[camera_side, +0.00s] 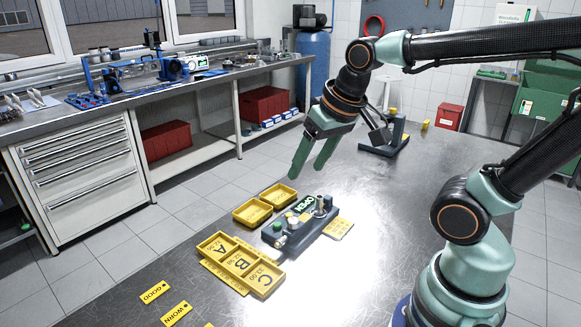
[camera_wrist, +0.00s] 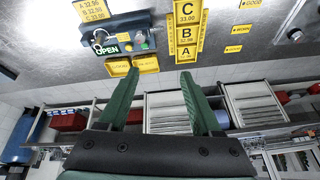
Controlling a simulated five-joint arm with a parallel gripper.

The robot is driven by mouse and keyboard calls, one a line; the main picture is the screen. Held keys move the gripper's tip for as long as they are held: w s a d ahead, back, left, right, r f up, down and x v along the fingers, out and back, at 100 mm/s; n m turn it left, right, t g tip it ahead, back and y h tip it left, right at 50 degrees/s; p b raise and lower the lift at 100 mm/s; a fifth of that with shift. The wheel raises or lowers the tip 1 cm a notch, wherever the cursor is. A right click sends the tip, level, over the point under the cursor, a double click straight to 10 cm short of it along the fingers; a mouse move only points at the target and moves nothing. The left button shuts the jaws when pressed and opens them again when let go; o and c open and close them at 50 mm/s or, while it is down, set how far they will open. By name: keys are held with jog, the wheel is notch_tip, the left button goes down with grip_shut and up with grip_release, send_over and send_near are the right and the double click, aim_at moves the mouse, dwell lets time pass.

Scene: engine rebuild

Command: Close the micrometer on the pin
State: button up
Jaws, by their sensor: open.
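The micrometer fixture (camera_side: 297,228) is a dark grey block on the metal table, with a green button, small metal parts and a green OPEN sign (camera_side: 304,203). I cannot make out the pin. My gripper (camera_side: 306,177) hangs above and behind the fixture, apart from it. Its green fingers are spread and empty, as the wrist view shows too (camera_wrist: 158,76).
A yellow tray marked A, B and C (camera_side: 240,264) lies left of the fixture. Two small yellow bins (camera_side: 265,203) sit behind it. Yellow GOOD (camera_side: 155,291) and WORN (camera_side: 176,313) labels lie nearer the camera. A dark stand (camera_side: 385,143) is farther back.

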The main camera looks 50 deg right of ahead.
jog(key=w+d+f+m+g, duration=0.2)
jog(key=w+m, duration=0.2)
jog(key=m, duration=0.3)
jog(key=m+g, duration=0.3)
jog(key=m, duration=0.6)
send_near(294, 219)
notch_tip(294, 219, down, 9)
jog(key=shift+s+r, duration=0.1)
jog(key=shift+r, duration=0.05)
grip_shut()
